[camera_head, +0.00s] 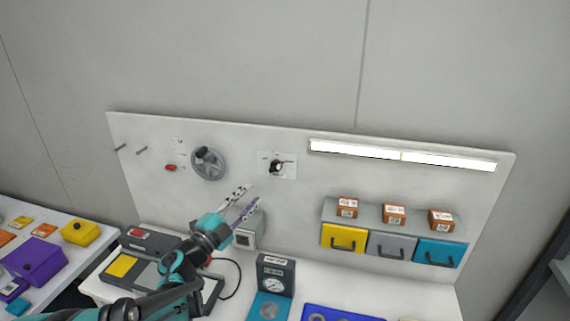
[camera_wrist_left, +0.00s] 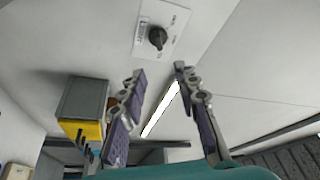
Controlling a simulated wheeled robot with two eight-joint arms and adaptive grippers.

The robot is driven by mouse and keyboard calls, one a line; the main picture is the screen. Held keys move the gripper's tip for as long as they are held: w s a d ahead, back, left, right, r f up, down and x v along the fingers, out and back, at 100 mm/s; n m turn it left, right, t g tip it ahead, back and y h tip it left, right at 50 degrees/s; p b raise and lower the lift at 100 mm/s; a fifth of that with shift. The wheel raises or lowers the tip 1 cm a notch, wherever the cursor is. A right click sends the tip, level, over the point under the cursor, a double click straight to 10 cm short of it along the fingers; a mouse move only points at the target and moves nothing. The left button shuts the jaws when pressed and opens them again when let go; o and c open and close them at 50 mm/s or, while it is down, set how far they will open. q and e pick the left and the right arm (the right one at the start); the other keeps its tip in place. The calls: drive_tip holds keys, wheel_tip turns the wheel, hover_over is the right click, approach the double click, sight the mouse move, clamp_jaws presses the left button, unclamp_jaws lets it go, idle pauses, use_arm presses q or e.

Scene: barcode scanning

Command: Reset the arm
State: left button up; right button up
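My left gripper (camera_head: 240,203) is raised in front of the white back panel, with its teal and dark arm coming in from the lower left. In the left wrist view its two fingers (camera_wrist_left: 160,90) are spread apart with nothing between them. The black rotary switch (camera_head: 277,167) on its white plate is on the panel, up and right of the gripper; it also shows in the left wrist view (camera_wrist_left: 157,38) beyond the fingers. My right gripper is in neither view.
Orange boxes (camera_head: 394,214) with labels stand above yellow, grey and blue drawers (camera_head: 391,245) at the right. A grey handwheel (camera_head: 208,163) is on the panel. A gauge (camera_head: 274,279) and a dark device (camera_head: 150,243) stand on the table. A side table holds a purple box (camera_head: 35,260).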

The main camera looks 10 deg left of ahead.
use_arm(q)
drive_tip(key=s+a+r+n+t+y+b, duration=0.1)
drive_tip(key=s+a+r+n+y+b, duration=0.2)
drive_tip(key=n+y, duration=0.65)
drive_tip(key=s+f+n+g+y+b, duration=0.2)
drive_tip(key=s+f+n+g+y, duration=0.25)
drive_tip(key=f, duration=0.45)
drive_tip(key=s+d+f+n+g+h+b, duration=0.1)
drive_tip(key=s+d+f+g+h, duration=0.2)
drive_tip(key=s+f, duration=0.5)
drive_tip(key=s+d+f+n+g+h+b, duration=0.1)
drive_tip(key=s+d+f+n+g+h, duration=0.1)
drive_tip(key=s+d+f+g, duration=0.3)
drive_tip(key=s+d+f+h, duration=0.1)
drive_tip(key=s+d+f, duration=0.1)
drive_tip(key=s+f, duration=0.2)
drive_tip(key=shift+s+f, duration=0.3)
drive_tip(key=shift+s, duration=0.05)
